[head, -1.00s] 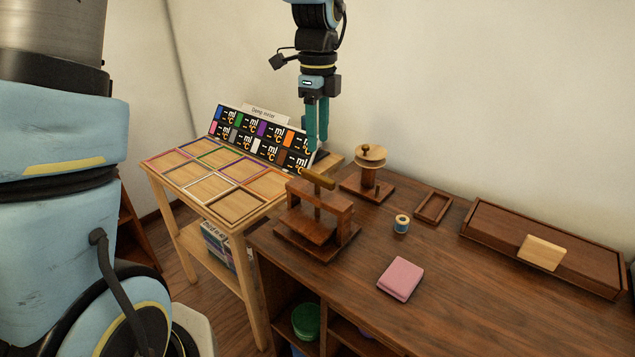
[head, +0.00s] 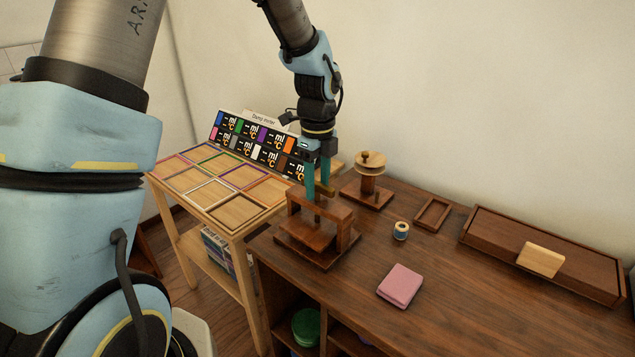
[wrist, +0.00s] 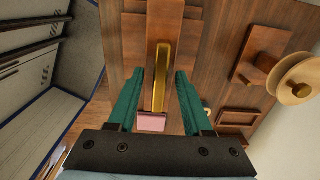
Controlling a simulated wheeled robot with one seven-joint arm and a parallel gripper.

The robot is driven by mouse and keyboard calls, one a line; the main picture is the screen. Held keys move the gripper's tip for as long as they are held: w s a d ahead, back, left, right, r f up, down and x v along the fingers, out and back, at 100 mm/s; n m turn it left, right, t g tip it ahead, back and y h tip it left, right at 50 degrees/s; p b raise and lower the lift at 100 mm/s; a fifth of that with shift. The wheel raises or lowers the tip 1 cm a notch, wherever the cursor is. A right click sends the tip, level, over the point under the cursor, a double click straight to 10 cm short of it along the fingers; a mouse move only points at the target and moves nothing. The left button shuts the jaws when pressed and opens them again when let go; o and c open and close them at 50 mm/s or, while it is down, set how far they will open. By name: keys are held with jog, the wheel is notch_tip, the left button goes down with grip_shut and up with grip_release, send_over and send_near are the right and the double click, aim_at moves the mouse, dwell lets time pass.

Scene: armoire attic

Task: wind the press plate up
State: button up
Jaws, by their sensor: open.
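The wooden press (head: 343,238) stands at the left end of the dark bench. Its press plate (head: 311,232) shows under the crossbeam, tilted in the picture; its exact height is hard to tell. The brass-coloured handle bar (wrist: 161,72) sits on top of the screw. My gripper (head: 317,190) points down over the press, fingers at the handle. In the wrist view, my gripper (wrist: 160,88) is open, with the bar running lengthwise between its two teal fingers. A gap shows on each side of the bar. In the head view the fingers partly hide the bar.
A wooden spool stand (head: 369,180) is close behind the press. A small thread spool (head: 401,231), a small tray (head: 433,213), a pink pad (head: 400,286) and a long box (head: 545,252) lie to the right. A sorting table (head: 238,212) adjoins at left.

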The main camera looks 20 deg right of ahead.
jog(key=shift+f, duration=0.2)
jog(key=shift+c, duration=0.2)
grip_shut()
dwell(0.4)
